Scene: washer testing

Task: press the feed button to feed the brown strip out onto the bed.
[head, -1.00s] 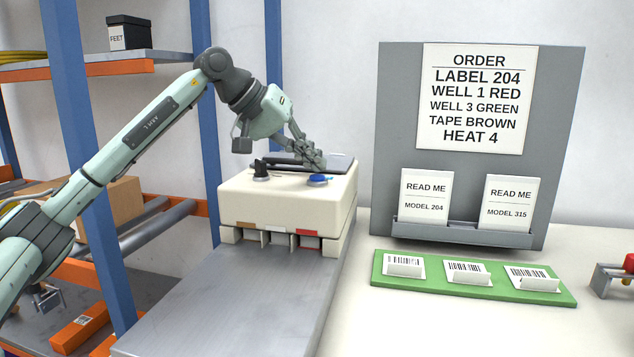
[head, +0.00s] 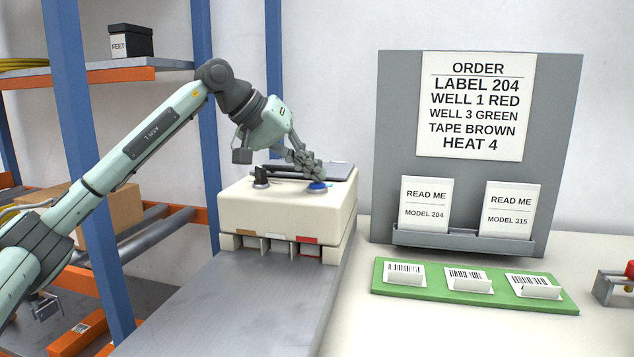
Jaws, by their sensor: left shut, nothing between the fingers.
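The cream feeding machine (head: 290,207) stands at the far end of the grey metal bed (head: 240,295). The blue button (head: 318,187) is on its top, near the right front. My left gripper (head: 316,178) is shut and empty, pointing down at the button. Its fingertips appear to touch the button and partly hide it; how far it is pressed cannot be told. The machine's front has brown (head: 244,233), white (head: 275,238) and red (head: 306,240) strip ends above its openings. No strip lies on the visible bed. My right gripper is not in view.
A black knob (head: 261,177) stands on the machine's top, left of the button. A grey order board (head: 558,150) stands at right, behind a green tray (head: 420,293) of labels. Blue shelf posts (head: 207,130) stand close to my left arm. The bed is clear.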

